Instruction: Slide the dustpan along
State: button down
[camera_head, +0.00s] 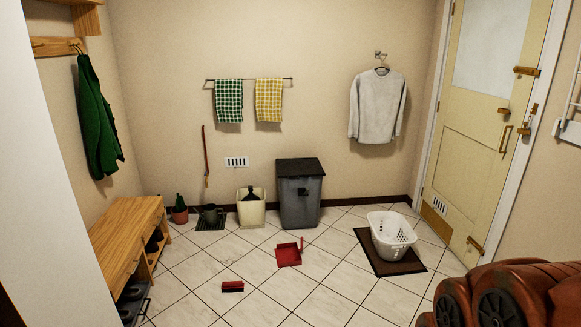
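A red dustpan (288,254) lies on the white tiled floor near the middle of the room, in front of the grey bin. Its handle stands up at its right side. A small red brush (232,287) with dark bristles lies on the floor, nearer to me and to the left, apart from the dustpan. My gripper is not in view. Reddish-brown rounded parts at the lower right look like part of my arm, well away from the dustpan.
A grey lidded bin (300,199) and a cream bucket (251,211) stand by the back wall. A white laundry basket (388,236) sits on a brown mat (414,264) at right. A wooden bench (115,246) lines the left wall. Floor around the dustpan is clear.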

aim_at(288, 254)
jog(key=u, duration=0.2)
jog(key=i, duration=1.75)
jog(key=u, duration=0.2)
jog(key=i, duration=2.25)
jog(key=z, duration=0.05)
